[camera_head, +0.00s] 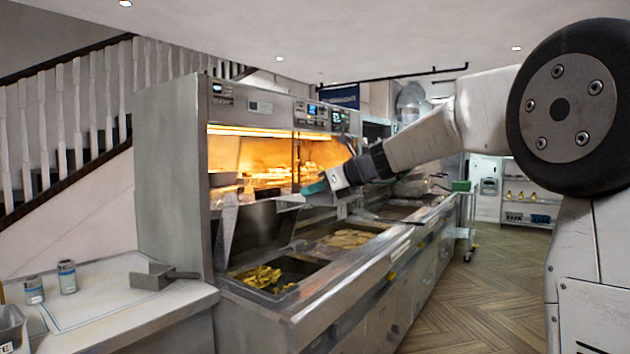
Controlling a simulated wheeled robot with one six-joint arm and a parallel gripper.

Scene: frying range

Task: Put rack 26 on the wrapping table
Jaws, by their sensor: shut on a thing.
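My arm reaches in from the right to the lit heated cabinet. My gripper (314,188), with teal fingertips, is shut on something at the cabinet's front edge. The held thing is small and partly hidden by the fingers, so its shape is unclear. I cannot read a number 26 on anything. A pale counter (130,322) at the front left, with a flat white sheet on it, may be the wrapping table; no label shows. My gripper is well to the right of and beyond it.
The counter holds a grey metal scoop (156,275), two small shakers (67,277) and a container at the left edge. The frying range (330,300) has pans with yellow food. A tall steel side panel (166,170) stands between counter and cabinet. The wooden floor (480,300) at right is clear.

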